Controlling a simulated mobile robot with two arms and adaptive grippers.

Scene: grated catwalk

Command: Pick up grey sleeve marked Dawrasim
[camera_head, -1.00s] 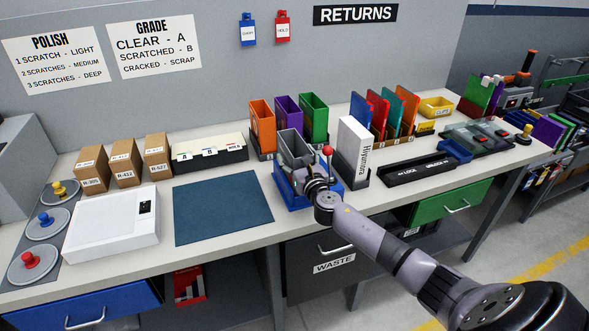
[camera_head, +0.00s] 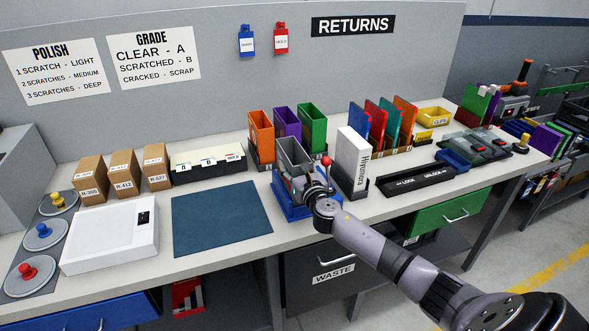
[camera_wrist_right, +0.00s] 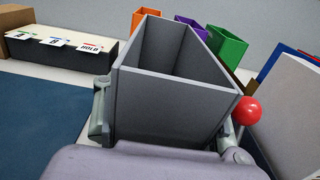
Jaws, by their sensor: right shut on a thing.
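The grey sleeve (camera_head: 291,153) is an upright, open-topped box at the blue stand (camera_head: 280,205) in the middle of the bench. It fills the middle of the right wrist view (camera_wrist_right: 165,108), its open top towards the back. My right gripper (camera_head: 303,184) is shut on the sleeve, with a finger against each side. In the head view the gripper hides the sleeve's lower part, so I cannot tell whether it touches the stand. No Dawrasim marking is readable. My left gripper is not in view.
A red ball knob (camera_head: 326,160) stands close to the sleeve's right. Orange (camera_head: 261,135), purple (camera_head: 287,130) and green (camera_head: 312,125) sleeves stand behind. A white Hiyamura sleeve (camera_head: 351,160) is at right. The blue mat (camera_head: 220,212) on the left is clear.

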